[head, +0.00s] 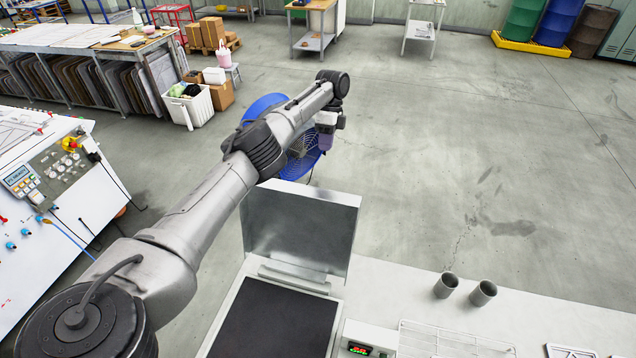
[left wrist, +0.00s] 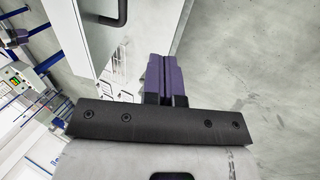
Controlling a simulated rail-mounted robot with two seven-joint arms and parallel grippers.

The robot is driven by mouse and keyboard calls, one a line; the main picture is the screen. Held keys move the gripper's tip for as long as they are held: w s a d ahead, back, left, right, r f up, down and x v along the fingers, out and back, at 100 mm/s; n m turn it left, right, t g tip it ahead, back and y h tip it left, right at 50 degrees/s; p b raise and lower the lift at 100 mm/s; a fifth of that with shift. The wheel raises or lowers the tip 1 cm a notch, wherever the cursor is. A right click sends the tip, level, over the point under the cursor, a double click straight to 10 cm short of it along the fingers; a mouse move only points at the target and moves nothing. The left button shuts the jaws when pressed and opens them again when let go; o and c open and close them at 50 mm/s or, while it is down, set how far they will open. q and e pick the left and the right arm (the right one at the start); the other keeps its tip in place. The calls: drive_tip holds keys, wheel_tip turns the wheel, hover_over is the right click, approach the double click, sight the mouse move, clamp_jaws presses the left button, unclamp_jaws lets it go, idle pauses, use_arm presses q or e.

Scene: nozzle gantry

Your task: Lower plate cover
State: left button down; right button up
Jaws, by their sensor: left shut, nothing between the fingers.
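The plate cover (head: 300,225) is a grey metal panel standing upright at the back edge of a flat black plate (head: 275,320). My left arm reaches over from the left, and my left gripper (head: 325,143), with purple fingers, hangs beyond the cover's top edge, apart from it in the picture. In the left wrist view the two fingers (left wrist: 164,78) are pressed together with nothing between them. A grey panel with a dark handle (left wrist: 112,12), probably the cover, shows left of the fingers. I cannot tell its distance from them. My right gripper is out of view.
A blue round fan (head: 265,105) stands on the floor behind my left forearm. Two grey cups (head: 483,292), a wire rack (head: 455,340) and a controller with a lit display (head: 368,338) are on the white bench, right of the plate. Open floor lies beyond the bench.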

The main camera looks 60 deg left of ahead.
use_arm(q)
drive_tip(key=s+d+f+p, duration=0.2)
drive_tip(key=s+d+f, duration=0.3)
drive_tip(key=f, duration=0.3)
drive_tip(key=shift+s+d+f+p, duration=0.2)
drive_tip(key=shift+s+f+p, duration=0.1)
drive_tip(key=shift+f, duration=0.05)
idle(0.5)
